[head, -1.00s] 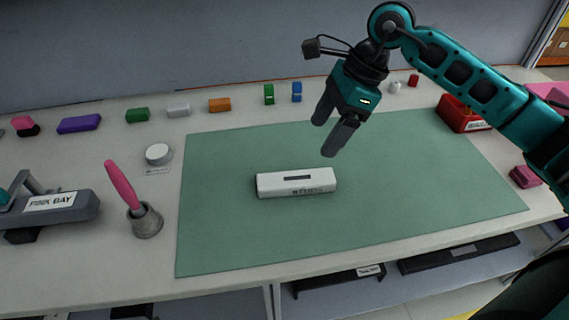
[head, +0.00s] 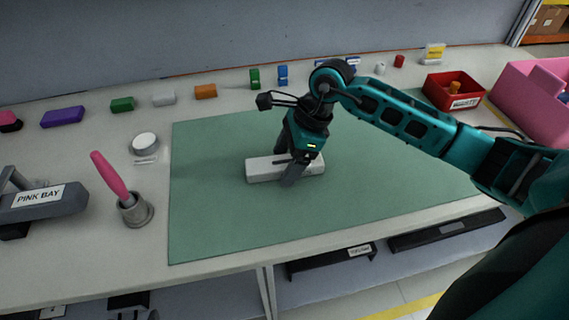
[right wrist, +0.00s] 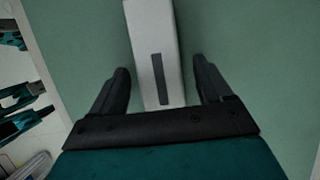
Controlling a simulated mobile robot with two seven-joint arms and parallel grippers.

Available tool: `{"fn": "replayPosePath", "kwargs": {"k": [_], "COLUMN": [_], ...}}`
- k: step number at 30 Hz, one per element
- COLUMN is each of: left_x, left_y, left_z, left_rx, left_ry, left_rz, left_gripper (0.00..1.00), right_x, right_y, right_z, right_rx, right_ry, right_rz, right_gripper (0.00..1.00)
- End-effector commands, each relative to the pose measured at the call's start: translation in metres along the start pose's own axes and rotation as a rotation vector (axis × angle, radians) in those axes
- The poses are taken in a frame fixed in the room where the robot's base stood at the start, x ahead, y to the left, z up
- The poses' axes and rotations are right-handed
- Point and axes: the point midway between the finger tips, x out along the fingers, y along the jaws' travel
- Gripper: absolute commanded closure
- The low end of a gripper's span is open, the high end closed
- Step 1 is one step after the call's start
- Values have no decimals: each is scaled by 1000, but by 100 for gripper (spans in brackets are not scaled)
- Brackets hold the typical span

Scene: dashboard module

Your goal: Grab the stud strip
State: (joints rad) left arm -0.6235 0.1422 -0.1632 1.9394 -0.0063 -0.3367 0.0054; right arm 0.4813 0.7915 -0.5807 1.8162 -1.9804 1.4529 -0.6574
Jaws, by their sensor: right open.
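A white bar (head: 260,170) with a dark slot on top, which seems to be the stud strip, lies flat on the green mat. My right gripper (head: 285,167) is over the bar's middle, pointing down, and hides part of it. In the right wrist view the bar (right wrist: 150,28) runs between the two open fingers (right wrist: 160,70), with a gap on each side. The dark slot lies between the fingers. My left gripper is not in view.
The green mat (head: 215,220) is otherwise clear. A pink-handled tool stands in a grey cup (head: 136,211) at left, near a grey PINK BAY fixture (head: 45,203). Several coloured blocks line the back. A red bin (head: 440,92) and pink bin (head: 525,90) stand at right.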

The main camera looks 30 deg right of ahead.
Motion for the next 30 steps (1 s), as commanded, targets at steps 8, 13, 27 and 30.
{"fn": "replayPosePath", "kwargs": {"k": [8,13,27,30], "left_x": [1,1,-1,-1], "left_y": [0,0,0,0], "left_z": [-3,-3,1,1], "left_rx": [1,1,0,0], "left_ry": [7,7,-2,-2], "left_rz": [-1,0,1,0], "left_gripper": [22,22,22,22], "right_x": [2,2,2,2], "right_y": [0,0,0,0], "right_z": [0,0,0,0], "right_rx": [-1,0,-1,-1], "right_ry": [0,0,-1,-1], "right_rz": [-1,-1,-2,-2], "right_gripper": [23,39,80,80]}}
